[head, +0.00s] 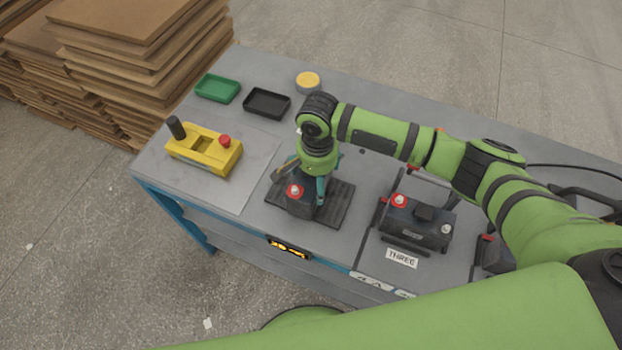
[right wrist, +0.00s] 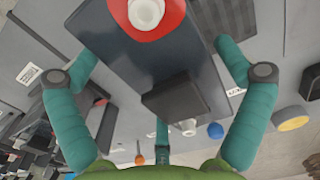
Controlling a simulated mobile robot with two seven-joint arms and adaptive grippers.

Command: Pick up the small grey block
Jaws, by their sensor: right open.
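A small dark grey block (right wrist: 176,97) sits on top of a dark battery (right wrist: 130,60) in the right wrist view. The battery has a red-ringed terminal at one end and a bare pale terminal near the block. In the head view this battery (head: 297,205) stands on a dark mat (head: 338,203), and my right gripper hides the block there. My right gripper (head: 304,179) points down over the battery. Its teal fingers are spread open on both sides of the battery and block in the right wrist view (right wrist: 158,60), with nothing gripped. My left gripper is not seen.
Another battery (head: 415,222) with a similar block (head: 424,212) stands to the right, behind a "THREE" label (head: 401,258). A yellow device (head: 203,150), green tray (head: 217,88), black tray (head: 266,102) and yellow-topped tin (head: 308,81) stand on the grey table (head: 205,187).

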